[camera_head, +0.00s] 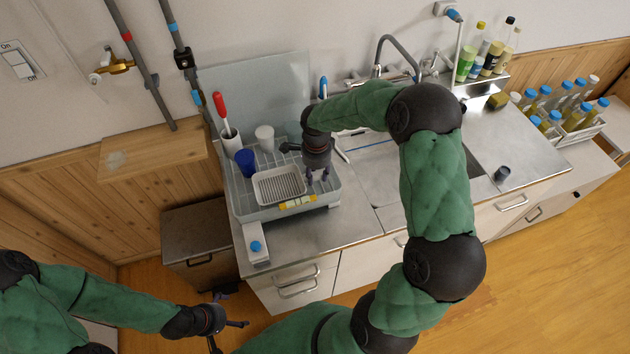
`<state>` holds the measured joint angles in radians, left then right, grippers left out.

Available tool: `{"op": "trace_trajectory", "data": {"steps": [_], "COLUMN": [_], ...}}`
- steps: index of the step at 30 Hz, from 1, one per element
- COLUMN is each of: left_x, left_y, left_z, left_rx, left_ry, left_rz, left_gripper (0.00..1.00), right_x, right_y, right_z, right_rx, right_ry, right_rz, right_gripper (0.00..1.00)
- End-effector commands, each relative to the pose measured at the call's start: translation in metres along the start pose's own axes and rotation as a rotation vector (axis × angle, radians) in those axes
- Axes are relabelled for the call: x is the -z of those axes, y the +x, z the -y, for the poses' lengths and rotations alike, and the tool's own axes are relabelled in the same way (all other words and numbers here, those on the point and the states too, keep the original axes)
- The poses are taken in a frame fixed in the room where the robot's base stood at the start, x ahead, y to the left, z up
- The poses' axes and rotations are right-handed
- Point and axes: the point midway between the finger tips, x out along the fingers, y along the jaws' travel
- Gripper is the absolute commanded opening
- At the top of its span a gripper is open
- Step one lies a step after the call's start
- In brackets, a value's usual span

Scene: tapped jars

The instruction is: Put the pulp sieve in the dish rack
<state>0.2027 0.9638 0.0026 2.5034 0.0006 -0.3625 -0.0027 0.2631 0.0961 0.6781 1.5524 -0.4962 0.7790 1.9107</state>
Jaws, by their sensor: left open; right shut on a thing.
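The pulp sieve (278,188), a pale rectangular tray with a slatted bottom, is in the grey dish rack (247,214) on the left part of the counter. It lies about flat; whether it rests fully on the rack floor I cannot tell. My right gripper (318,178) is over the rack, pointing down, its fingers shut at the sieve's right edge. The exact contact is small and partly hidden. My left gripper (228,331) is open and empty, low in front of the cabinets, away from the counter.
A blue cup (245,162), a white cup (265,138) and a white holder with a red-handled tool (229,136) stand at the rack's back left. The sink lies right of the rack, partly behind my arm. Bottles (492,58) stand at the back right.

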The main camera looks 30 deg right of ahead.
Motion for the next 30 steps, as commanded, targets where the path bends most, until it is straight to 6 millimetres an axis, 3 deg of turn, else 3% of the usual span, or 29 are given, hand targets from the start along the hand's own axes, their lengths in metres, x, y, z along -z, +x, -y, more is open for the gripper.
{"op": "trace_trajectory", "data": {"steps": [7,20,21,22,23,30], "left_x": [0.000,0.001,0.000,0.000,0.000,0.001], "left_y": [0.005,0.009,0.008,0.007,0.007,0.007], "left_z": [0.002,0.003,0.003,0.003,0.003,0.003], "left_rx": [0.000,0.000,0.000,0.000,0.000,0.000], "left_ry": [0.000,0.000,0.000,0.000,0.000,0.000], "left_rz": [0.000,0.000,0.000,0.000,0.000,0.000], "left_gripper": [1.00,1.00,1.00,1.00,1.00,1.00], "right_x": [0.000,0.000,0.000,0.000,0.000,0.000], "right_y": [0.037,0.044,0.043,0.043,0.043,0.042], "right_z": [-0.001,-0.001,-0.001,-0.001,-0.001,-0.001], "right_rx": [-0.002,-0.001,-0.001,-0.001,-0.001,-0.001], "right_ry": [0.001,0.000,0.000,0.000,0.000,0.000], "right_rz": [0.000,0.000,0.000,0.000,0.000,0.000], "right_gripper": [0.00,0.00,0.48,0.56,0.60,0.60]}}
